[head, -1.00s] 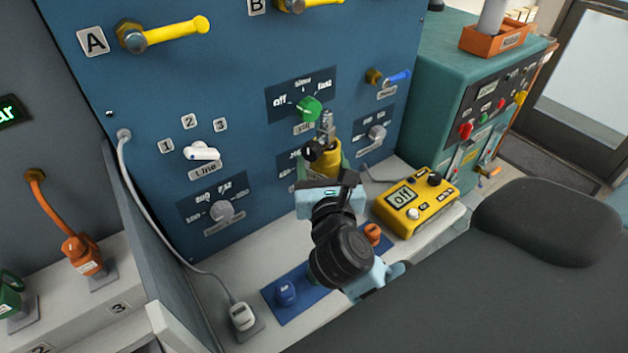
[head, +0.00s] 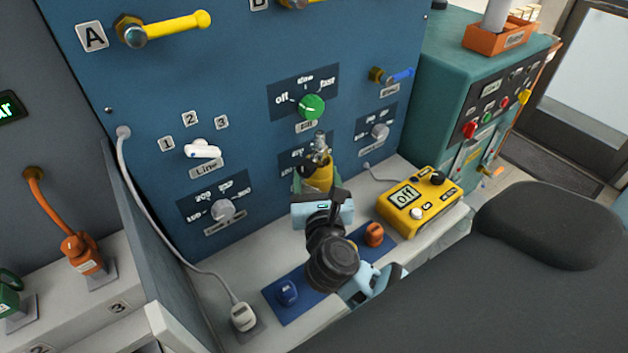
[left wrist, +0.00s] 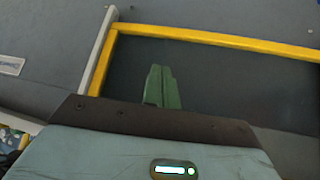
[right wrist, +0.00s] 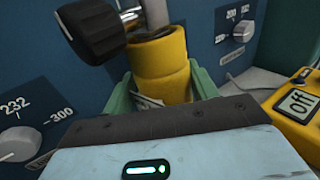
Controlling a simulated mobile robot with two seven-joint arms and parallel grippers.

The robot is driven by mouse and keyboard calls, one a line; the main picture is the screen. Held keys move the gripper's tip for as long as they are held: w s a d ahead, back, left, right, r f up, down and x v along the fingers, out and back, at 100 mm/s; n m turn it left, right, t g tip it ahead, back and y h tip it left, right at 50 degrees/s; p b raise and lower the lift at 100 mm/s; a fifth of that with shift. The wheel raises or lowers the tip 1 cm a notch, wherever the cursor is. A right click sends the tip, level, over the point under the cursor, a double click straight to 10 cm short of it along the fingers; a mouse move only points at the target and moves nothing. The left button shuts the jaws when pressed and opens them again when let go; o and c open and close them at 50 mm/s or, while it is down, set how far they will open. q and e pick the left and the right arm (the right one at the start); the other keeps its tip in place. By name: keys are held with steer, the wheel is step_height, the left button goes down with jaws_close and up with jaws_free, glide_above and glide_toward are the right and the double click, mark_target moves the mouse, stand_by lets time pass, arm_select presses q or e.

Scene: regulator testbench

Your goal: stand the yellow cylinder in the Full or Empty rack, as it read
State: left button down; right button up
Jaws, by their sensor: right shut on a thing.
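The yellow cylinder (head: 318,174) stands roughly upright with a metal valve and black knob on top; it also fills the middle of the right wrist view (right wrist: 160,72). My right gripper (head: 318,188) is shut on it, green fingers on both sides, in front of the blue panel. I cannot tell whether the cylinder's base touches the bench. My left gripper (left wrist: 161,85) shows only in the left wrist view, its green fingers together and empty. No rack marked Full or Empty can be made out.
A yellow meter (head: 418,205) reading "off" sits right of the cylinder. A blue mat (head: 310,292) with a blue knob (head: 286,292) and an orange knob (head: 374,234) lies in front. The blue panel (head: 250,50) with dials rises behind. A grey cable (head: 150,225) runs at left.

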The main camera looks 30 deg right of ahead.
arm_select(q)
steer(key=shift+w+r, duration=0.15)
steer(key=shift+r, duration=0.05)
arm_select(e)
steer(key=shift+w+f, duration=0.25)
arm_select(q)
steer(key=shift+d+f, duration=0.1)
steer(key=shift+f, duration=0.1)
arm_select(e)
steer(key=shift+f, duration=0.25)
steer(key=o, duration=1.2)
steer(key=shift+s, duration=0.1)
steer(key=shift+c, duration=0.2)
steer(key=shift+r, duration=0.1)
steer(key=shift+s+a, duration=0.15)
steer(key=b+v, duration=0.1)
steer(key=v, duration=0.9)
steer(key=shift+b, duration=0.4)
arm_select(q)
steer(key=shift+s+f, duration=0.35)
steer(key=shift+f, duration=0.2)
steer(key=shift+s+f, duration=0.3)
steer(key=shift+f, duration=0.2)
arm_select(e)
steer(key=shift+v, duration=0.8)
steer(key=shift+c, duration=0.2)
